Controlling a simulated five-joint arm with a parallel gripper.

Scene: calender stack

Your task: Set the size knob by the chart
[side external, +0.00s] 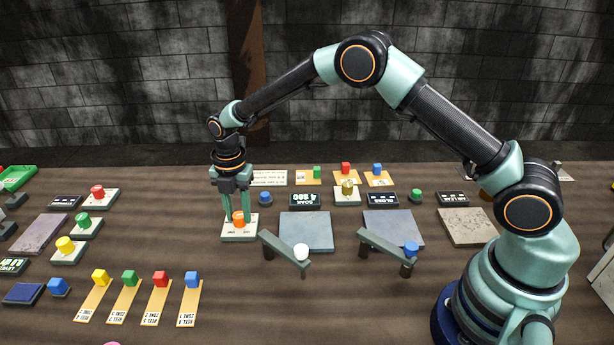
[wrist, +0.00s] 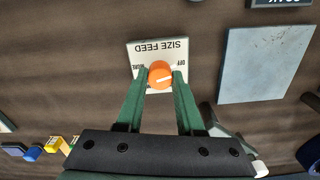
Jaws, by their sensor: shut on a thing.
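The orange size knob (wrist: 160,74) stands on a pale plate (wrist: 138,54). The plate reads "SIZE FEED", upside down in the wrist view, with "OFF" at the upper right and another word at the left, partly hidden. The knob's white line slants slightly up to the right. My gripper (wrist: 160,77) points down with its green fingers shut on the knob, one on each side. In the side view the knob (side external: 238,218) shows between the fingers. A cream card with small text (side external: 269,178), perhaps the chart, lies behind; its text is unreadable.
Grey slabs (side external: 306,231) lie right of the knob, with levers (side external: 286,251) in front. Coloured knobs (side external: 82,219) stand at left. Orange cards with coloured cubes (side external: 125,298) lie in front; similar ones (side external: 307,178) lie behind. Bare table surrounds the plate's front.

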